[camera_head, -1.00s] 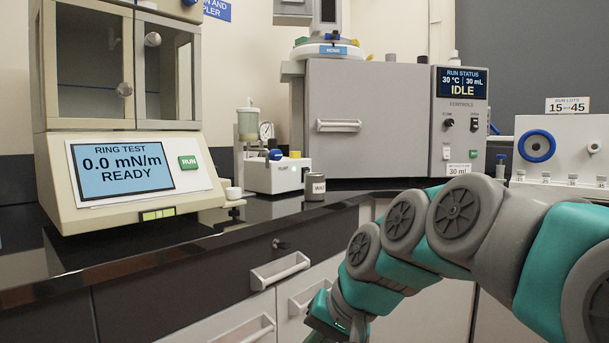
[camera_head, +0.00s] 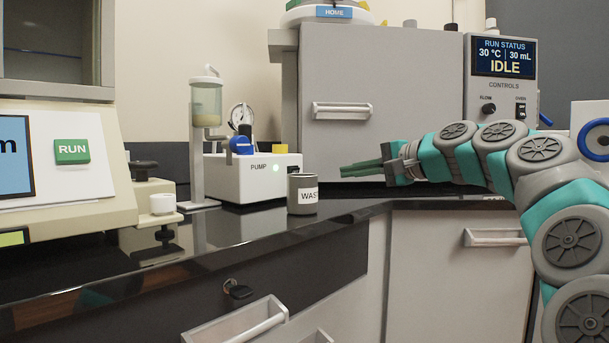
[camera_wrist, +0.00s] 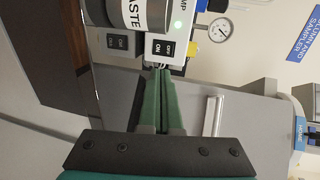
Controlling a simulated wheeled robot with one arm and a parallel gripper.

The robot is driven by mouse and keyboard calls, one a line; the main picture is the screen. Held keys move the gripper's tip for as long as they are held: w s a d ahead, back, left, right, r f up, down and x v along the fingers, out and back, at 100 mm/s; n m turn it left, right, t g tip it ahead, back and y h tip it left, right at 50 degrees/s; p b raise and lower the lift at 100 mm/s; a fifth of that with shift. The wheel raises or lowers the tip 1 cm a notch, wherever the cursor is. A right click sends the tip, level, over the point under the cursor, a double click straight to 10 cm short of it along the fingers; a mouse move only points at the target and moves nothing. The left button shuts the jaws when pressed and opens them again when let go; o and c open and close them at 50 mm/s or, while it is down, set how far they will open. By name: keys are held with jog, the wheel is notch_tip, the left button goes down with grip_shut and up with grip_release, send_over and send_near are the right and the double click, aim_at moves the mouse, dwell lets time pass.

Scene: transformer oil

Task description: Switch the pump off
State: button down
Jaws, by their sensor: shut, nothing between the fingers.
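A grey WASTE pot (camera_head: 303,195) stands in front of the pump, near the fingers. A glass vessel on a stand (camera_head: 206,120) and a gauge (camera_head: 241,115) are at the pump. A grey oven cabinet (camera_head: 380,100) rises behind my gripper. The ring test machine (camera_head: 85,190) is left.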

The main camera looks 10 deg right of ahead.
jog(key=shift+d+r, duration=0.1)
jog(key=shift+r, duration=0.05)
jog(key=shift+w, duration=0.1)
jog(key=shift+w+a, duration=0.3)
jog(key=x, duration=1.2)
jog(key=shift+w+a+r, duration=0.1)
jog(key=shift+w+r, duration=0.1)
jog(key=shift+r, duration=0.1)
jog(key=shift+w+a+r, duration=0.15)
jog(key=shift+w+a, duration=0.05)
